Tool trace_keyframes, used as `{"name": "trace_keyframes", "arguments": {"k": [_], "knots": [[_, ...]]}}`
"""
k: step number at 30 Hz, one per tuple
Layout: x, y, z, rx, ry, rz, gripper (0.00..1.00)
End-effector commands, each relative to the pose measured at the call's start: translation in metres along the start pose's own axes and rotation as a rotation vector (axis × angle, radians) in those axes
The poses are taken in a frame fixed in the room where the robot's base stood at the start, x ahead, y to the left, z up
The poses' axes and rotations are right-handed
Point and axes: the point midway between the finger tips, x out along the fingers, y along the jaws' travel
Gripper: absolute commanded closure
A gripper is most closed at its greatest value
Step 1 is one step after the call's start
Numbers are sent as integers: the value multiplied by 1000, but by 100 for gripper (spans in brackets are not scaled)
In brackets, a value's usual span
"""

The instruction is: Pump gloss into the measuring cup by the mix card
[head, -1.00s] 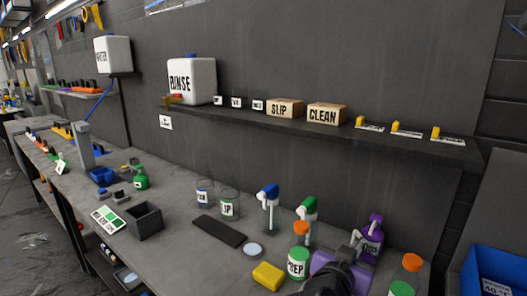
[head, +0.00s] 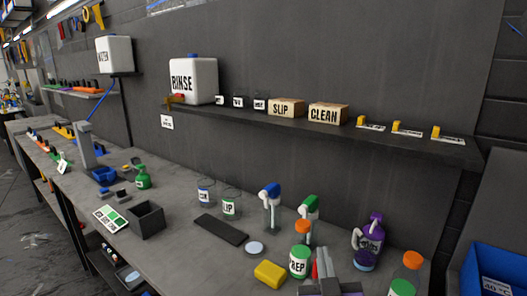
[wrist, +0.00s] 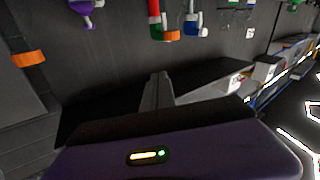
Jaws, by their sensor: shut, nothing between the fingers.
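My gripper (head: 323,262) is shut and empty, low at the front of the bench beside the green-labelled PREP bottle (head: 299,262); its fingers also show in the wrist view (wrist: 158,90). A purple pump-type bottle (head: 370,238) stands to its right; its label is too small to read, so I cannot tell whether it is the gloss. A purple round piece (head: 364,261) is by its base. A card with green squares (head: 110,218), perhaps the mix card, lies at the left. I cannot tell which is the measuring cup.
Blue-headed (head: 270,205) and green-headed (head: 308,210) sprayers stand behind PREP. A yellow block (head: 269,274), a dark slab (head: 220,229) and an open dark box (head: 146,221) lie on the bench. An orange-capped bottle (head: 412,264) is at right. A shelf (head: 330,129) overhangs the back.

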Motion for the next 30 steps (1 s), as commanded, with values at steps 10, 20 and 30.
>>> {"name": "trace_keyframes", "arguments": {"k": [10,20,30], "knots": [[-125,7,59,-24,67,-182,100],[-246,38,80,33,58,-220,100],[-357,76,90,124,-75,-164,100]]}}
